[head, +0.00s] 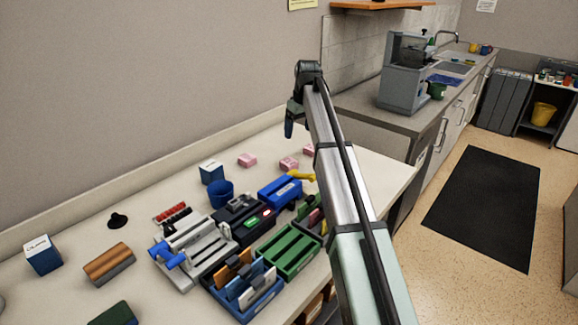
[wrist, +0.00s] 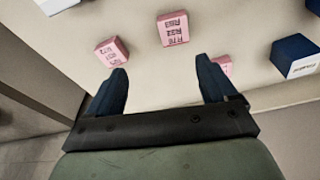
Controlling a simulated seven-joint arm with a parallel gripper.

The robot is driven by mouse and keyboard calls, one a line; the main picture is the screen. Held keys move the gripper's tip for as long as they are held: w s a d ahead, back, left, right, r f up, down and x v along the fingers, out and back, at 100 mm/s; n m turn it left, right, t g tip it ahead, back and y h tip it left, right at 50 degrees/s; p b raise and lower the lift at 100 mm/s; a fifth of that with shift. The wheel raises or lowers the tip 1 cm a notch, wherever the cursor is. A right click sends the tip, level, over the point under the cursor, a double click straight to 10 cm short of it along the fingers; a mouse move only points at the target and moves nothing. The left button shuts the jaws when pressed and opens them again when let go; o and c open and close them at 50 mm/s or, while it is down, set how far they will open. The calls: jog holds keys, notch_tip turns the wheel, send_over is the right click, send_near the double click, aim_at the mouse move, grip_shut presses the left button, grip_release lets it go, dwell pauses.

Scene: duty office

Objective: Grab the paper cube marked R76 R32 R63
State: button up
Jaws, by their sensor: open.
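Three pink paper cubes lie on the white table. The middle one (wrist: 173,29) has print that seems to read R76 R32 R63, partly blurred; it appears to be the middle pink cube in the head view (head: 289,163). A second pink cube (wrist: 112,51) is just beyond my left finger, its print hard to read. A third (wrist: 222,65) is partly hidden behind my right finger. My gripper (wrist: 162,82) is open and empty, its fingers apart below the middle cube in the picture. In the head view my gripper (head: 290,128) hangs above the table near the wall.
The wall is close behind.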

jog(key=a, duration=0.2)
send_over(289, 161)
jog(key=d, duration=0.1)
jog(key=shift+n+g, duration=0.3)
jog(key=shift+n, duration=0.1)
jog(key=f, duration=0.7)
jog(key=shift+s+f, duration=0.4)
jog(key=shift+w+a+f, duration=0.1)
jog(key=shift+a+f, duration=0.15)
jog(key=shift+f, duration=1.05)
jog(key=shift+w+a+f, duration=0.1)
jog(key=shift+a+f, duration=0.1)
jog(key=shift+f, duration=1.1)
jog(key=shift+c, duration=0.3)
jog(key=c, duration=1.1)
